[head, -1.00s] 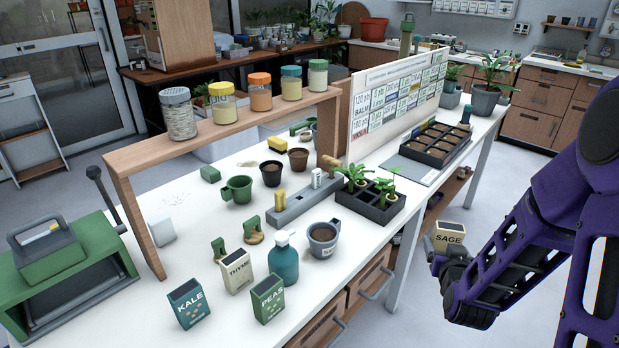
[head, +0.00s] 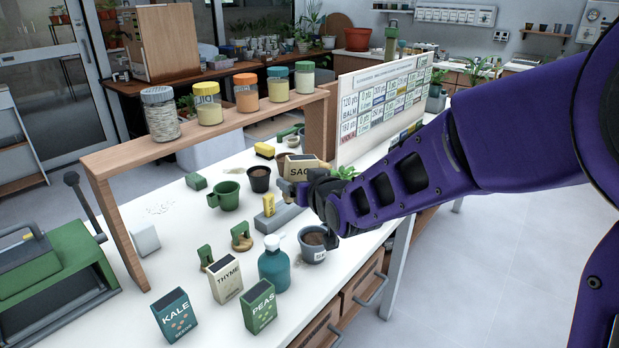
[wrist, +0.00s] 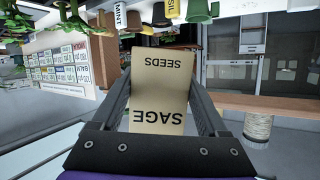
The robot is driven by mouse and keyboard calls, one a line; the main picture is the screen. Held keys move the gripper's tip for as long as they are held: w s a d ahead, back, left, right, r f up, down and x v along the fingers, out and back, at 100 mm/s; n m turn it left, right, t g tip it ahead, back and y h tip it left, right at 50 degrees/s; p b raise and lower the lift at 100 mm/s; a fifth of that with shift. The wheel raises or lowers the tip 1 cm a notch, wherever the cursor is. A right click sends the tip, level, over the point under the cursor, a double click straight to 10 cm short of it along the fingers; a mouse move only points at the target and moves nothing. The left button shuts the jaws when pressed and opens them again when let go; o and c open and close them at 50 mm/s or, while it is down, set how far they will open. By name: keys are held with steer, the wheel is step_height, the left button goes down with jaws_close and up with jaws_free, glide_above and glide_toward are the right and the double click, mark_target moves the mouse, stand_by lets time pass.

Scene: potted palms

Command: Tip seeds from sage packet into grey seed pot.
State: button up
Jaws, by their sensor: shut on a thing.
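The sage packet (head: 297,166) is a cream box marked SAGE, held in the air over the bench and roughly upright in the head view. My gripper (head: 305,188) is shut on it. In the wrist view the packet (wrist: 158,88) sits between the two fingers, its lettering upside down in the picture. The grey seed pot (head: 312,255) stands on the bench near its front edge, with dark soil inside and a small label. It appears below my gripper, which hides part of its rim. The pot cannot be made out in the wrist view.
A teal pump bottle (head: 274,268) stands just left of the pot. Thyme (head: 226,281), kale (head: 174,314) and peas (head: 260,307) packets stand at the front. A wooden shelf (head: 205,128) holds jars.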

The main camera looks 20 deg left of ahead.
mark_target(287, 200)
step_height(287, 200, down, 6)
steer(key=s+a+m+g+y+p, duration=0.1)
steer(key=a+m+y, duration=0.1)
steer(key=m, duration=0.5)
steer(key=shift+s+a+f+g+y, duration=0.2)
steer(key=shift+s+g+y, duration=0.15)
steer(key=shift+y, duration=0.55)
steer(key=r+m+p, duration=0.1)
steer(key=p, duration=0.1)
steer(key=r+m+y+p, duration=0.1)
steer(key=m+p, duration=0.1)
steer(key=shift+d+r+m, duration=0.2)
steer(key=shift+r+m, duration=0.1)
steer(key=shift+r, duration=0.05)
steer(key=shift+f+b, duration=0.2)
steer(key=shift+b, duration=0.1)
steer(key=shift+s+a, duration=0.1)
stand_by(0.7)
